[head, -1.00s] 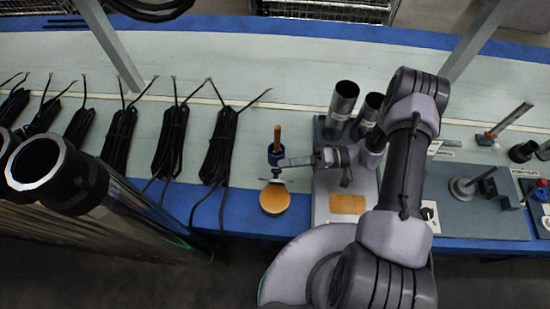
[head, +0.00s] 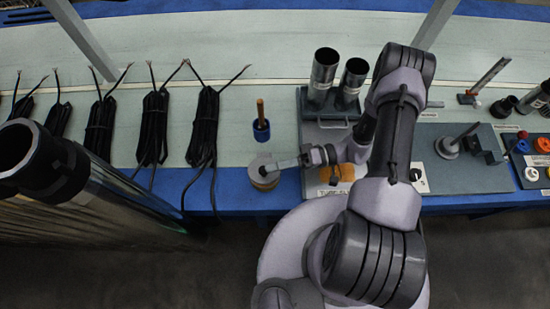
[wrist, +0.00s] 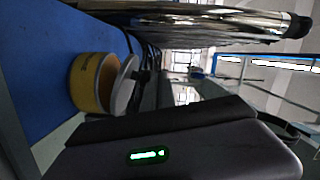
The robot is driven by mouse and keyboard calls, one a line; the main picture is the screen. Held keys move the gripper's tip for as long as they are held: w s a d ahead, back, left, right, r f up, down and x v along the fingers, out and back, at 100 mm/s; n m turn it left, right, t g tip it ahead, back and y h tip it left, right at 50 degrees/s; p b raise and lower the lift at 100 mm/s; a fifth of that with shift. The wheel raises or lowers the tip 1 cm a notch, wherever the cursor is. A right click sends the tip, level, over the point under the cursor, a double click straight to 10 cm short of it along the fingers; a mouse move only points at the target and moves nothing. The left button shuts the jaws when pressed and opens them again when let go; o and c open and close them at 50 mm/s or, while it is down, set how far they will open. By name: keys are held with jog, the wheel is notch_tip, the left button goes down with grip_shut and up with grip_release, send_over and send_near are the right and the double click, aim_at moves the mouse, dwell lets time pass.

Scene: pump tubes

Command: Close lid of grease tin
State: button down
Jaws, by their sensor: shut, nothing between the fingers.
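The grease tin (head: 266,184) stands near the front edge of the bench, its yellow side showing below a grey round lid (head: 258,168). In the wrist view the yellow tin (wrist: 88,82) appears sideways, with the grey lid (wrist: 125,86) over its mouth. In the wrist view the dark gripper tip (wrist: 139,77) is beside the lid's outer face.
A blue cup with a wooden-handled brush (head: 261,128) stands just behind the tin. Black cable bundles (head: 203,130) lie to the left. A grey station with two upright tubes (head: 323,75) is to the right. A large shiny tube (head: 100,190) stands at front left.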

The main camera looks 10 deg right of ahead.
jog(key=shift+s+f, duration=0.4)
jog(key=shift+f, duration=0.1)
jog(key=shift+s+a+f+n, duration=0.1)
jog(key=shift+s+f+n, duration=0.25)
jog(key=shift+f+n, duration=0.2)
jog(key=shift+b, duration=0.3)
